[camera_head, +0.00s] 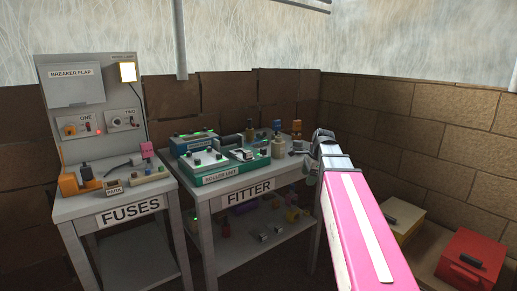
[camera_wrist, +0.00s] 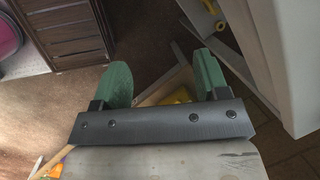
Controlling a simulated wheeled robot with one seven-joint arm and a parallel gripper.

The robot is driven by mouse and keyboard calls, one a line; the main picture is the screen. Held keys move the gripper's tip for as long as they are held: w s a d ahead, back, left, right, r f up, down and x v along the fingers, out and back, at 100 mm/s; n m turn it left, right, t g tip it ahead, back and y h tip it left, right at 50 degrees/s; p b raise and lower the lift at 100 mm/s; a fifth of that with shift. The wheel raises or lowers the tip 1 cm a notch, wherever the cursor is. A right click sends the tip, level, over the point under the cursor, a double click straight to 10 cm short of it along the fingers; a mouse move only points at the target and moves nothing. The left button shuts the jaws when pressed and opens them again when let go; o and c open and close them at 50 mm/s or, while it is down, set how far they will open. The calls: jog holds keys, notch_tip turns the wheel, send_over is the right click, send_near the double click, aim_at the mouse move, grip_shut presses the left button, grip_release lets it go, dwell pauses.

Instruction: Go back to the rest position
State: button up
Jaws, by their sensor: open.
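My gripper shows in the wrist view (camera_wrist: 163,88) with its two green fingertips wide apart and nothing between them. In the head view my pink arm reaches forward from the lower right. Its end, with my gripper (camera_head: 315,165), is by the right end of the fitter table (camera_head: 250,195). From the head view I cannot make out the fingers clearly. The wrist view looks down on brown floor between pieces of furniture.
The fuses bench (camera_head: 131,211) stands at the left. A green roller unit (camera_head: 222,178) and several small parts sit on the fitter table. A red box (camera_head: 471,262) and a yellowish box (camera_head: 402,220) are at the lower right, by the brick wall (camera_head: 420,120).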

jog(key=s+a+f+n+h, duration=0.1)
jog(key=s+f+n, duration=0.7)
jog(key=f, duration=0.5)
jog(key=s+f+n+g+h, duration=0.1)
jog(key=s+f+n, duration=0.7)
jog(key=f, duration=0.5)
jog(key=shift+a+f+g+h, duration=0.25)
jog(key=shift+a+g+h, duration=0.05)
jog(key=shift+a+h, duration=0.1)
